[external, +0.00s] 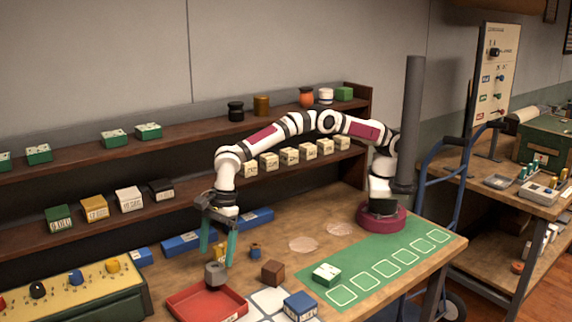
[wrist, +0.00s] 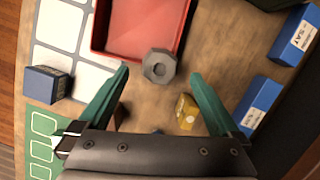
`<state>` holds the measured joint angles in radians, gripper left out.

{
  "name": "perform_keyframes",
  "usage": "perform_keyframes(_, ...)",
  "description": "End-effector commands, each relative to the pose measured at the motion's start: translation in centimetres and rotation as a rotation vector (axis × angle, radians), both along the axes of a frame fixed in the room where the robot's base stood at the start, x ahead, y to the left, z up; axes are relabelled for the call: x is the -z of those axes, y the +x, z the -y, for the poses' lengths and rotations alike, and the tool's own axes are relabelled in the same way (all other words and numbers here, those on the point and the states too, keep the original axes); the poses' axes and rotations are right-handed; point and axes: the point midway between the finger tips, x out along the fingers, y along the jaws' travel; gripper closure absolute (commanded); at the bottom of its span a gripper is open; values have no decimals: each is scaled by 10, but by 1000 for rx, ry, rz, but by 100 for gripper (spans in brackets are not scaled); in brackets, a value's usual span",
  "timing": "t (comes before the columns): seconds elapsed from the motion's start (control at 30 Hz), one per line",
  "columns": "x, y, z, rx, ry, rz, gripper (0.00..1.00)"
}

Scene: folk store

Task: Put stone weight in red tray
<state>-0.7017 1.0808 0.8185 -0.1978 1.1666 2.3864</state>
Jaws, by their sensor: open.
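The stone weight (external: 215,273) is a grey, many-sided block with a hole in its top. It stands at the back edge of the red tray (external: 194,309); I cannot tell whether they touch. In the wrist view the weight (wrist: 158,66) overlaps the rim of the tray (wrist: 97,38), whose visible floor is empty. My gripper (external: 217,260) is open and points down, its teal fingers above and just behind the weight. In the wrist view the weight shows between the tips of my gripper (wrist: 160,72), with nothing held.
A brown cube (external: 273,272), a small blue piece (external: 255,250) and a yellow block (wrist: 186,112) stand near the gripper. Blue boxes (external: 182,243) line the back. A dark blue box (external: 300,305) stands right of the tray. Shelves (external: 180,213) rise behind.

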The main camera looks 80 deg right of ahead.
Motion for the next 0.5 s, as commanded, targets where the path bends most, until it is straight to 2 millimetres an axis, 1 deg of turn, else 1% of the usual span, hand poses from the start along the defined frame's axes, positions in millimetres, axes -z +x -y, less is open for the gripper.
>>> perform_keyframes(0.03, -17, -1, 3, 0, 3, 3, 1)
perform_keyframes(0.1, -36, -4, 9, 0, 2, 2, 1)
perform_keyframes(0.23, -67, -8, 16, 1, 1, 2, 1)
perform_keyframes(0.3, -78, -9, 19, 0, 0, 1, 1)
perform_keyframes(0.37, -85, -10, 21, 1, 0, 2, 1)
perform_keyframes(0.5, -90, -12, 23, 1, -1, -1, 1)
